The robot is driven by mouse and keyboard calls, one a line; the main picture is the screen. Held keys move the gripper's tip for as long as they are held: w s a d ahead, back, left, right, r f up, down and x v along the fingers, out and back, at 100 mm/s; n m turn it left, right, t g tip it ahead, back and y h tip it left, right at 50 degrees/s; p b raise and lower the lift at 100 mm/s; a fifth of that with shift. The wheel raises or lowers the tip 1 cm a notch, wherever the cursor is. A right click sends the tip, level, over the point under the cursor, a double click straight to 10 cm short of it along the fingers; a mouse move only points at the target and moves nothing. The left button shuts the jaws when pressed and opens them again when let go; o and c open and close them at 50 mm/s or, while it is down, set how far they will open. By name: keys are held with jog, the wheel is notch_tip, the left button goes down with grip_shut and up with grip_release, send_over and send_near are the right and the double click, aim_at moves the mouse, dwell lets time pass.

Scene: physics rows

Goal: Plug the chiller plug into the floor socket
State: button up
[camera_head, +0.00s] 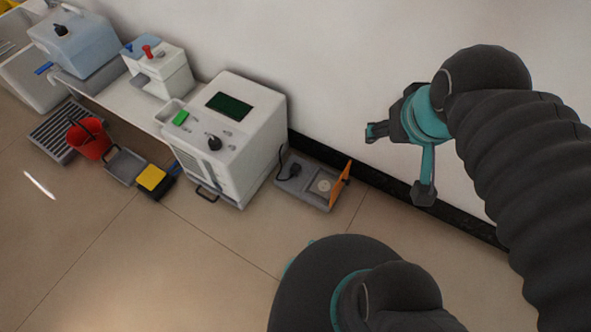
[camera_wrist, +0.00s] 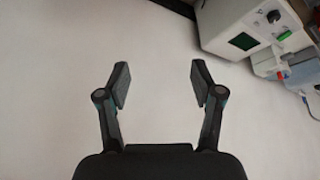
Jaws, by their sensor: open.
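The chiller is a white cabinet (camera_head: 238,140) with a dark green screen, standing on the floor against the wall. To its right is the floor socket, a low grey box (camera_head: 311,201) with a round pale socket face and an orange lid (camera_head: 340,184) standing raised at its right side. A black plug (camera_head: 294,171) with a dark cord rests at the left part of the grey box, apart from the round face. My gripper (camera_head: 398,164) is open and empty, in the air right of the box. In the wrist view, its fingers (camera_wrist: 160,80) are spread over bare pale surface; the plug is not seen there.
Left of the chiller are a red bucket (camera_head: 88,139), a floor grate (camera_head: 52,133), a grey tray (camera_head: 124,166) and a yellow-topped item (camera_head: 153,178). White machines (camera_head: 160,70) stand behind them. A black skirting (camera_head: 375,178) runs along the wall. The floor in front is clear.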

jog(key=w+a+f+g+h+b, duration=0.15)
jog(key=w+a+f, duration=0.45)
jog(key=f, duration=0.9)
jog(key=w+a+f+m+g+b, duration=0.1)
jog(key=w+a+f+g, duration=0.2)
jog(key=w+f, duration=0.8)
jog(key=w+a+f+g+h+b, duration=0.1)
jog(key=w+a+f+g, duration=0.3)
jog(key=f, duration=1.4)
jog(key=w+a+f+m+t+y, duration=0.2)
jog(key=w+a+m+t, duration=0.2)
jog(key=w, duration=0.3)
jog(key=shift+w+a+f+m, duration=0.25)
jog(key=shift+a+m, duration=0.15)
jog(key=shift+m, duration=0.2)
send_over(294, 168)
jog(key=f, duration=0.8)
jog(key=shift+s+a, duration=0.1)
jog(key=shift+s, duration=0.3)
jog(key=shift+f, duration=0.25)
